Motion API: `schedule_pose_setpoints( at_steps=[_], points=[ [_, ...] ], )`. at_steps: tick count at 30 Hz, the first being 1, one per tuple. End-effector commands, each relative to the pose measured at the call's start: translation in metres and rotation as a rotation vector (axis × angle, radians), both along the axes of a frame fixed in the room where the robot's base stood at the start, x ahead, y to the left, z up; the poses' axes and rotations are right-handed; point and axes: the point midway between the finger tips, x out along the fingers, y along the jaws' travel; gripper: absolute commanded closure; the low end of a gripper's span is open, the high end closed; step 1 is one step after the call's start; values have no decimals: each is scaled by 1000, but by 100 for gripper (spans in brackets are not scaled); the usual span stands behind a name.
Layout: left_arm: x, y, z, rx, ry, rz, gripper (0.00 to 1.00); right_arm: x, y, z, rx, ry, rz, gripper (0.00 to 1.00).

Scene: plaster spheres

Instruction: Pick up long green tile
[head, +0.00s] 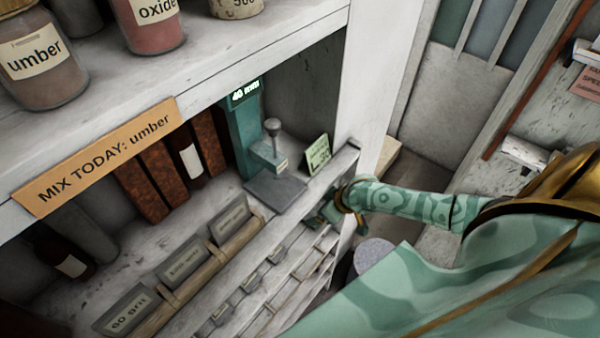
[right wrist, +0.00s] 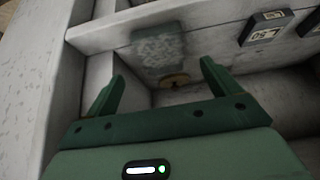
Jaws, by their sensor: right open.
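I cannot single out a long green tile with certainty. A pale green card with writing (head: 317,153) leans on the shelf beside the teal press-like device in the head view. A grey-green rectangular patch (right wrist: 158,50) shows on a pale ledge in the right wrist view, ahead of my right gripper (right wrist: 162,72). My left gripper is out of view.
The teal device (head: 242,135) stands on a dark base plate (head: 275,193). Labelled grit boxes (head: 183,258) line the shelf's front. Jars (head: 45,75) stand above. A white upright panel (head: 375,80) bounds the shelf's right side. Green and blue-grey panels (head: 487,30) stand farther back.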

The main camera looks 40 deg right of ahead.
Motion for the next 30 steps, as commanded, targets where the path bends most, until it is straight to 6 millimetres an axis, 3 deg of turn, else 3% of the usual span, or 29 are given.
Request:
schedule_pose_setpoints(
  at_steps=[1,4,19,26,27,30],
  points=[
    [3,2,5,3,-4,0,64,1,0,7,1,-1,2,11],
    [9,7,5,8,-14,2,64,5,2,3,6,0,1,11],
    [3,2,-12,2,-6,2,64,37,10,-54,6,1,2,11],
    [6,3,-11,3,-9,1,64,38,10,-55,5,-1,3,11],
    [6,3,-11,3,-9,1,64,38,10,-55,5,-1,3,14],
    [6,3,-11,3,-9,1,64,38,10,-55,5,-1,3,42]
  ],
)
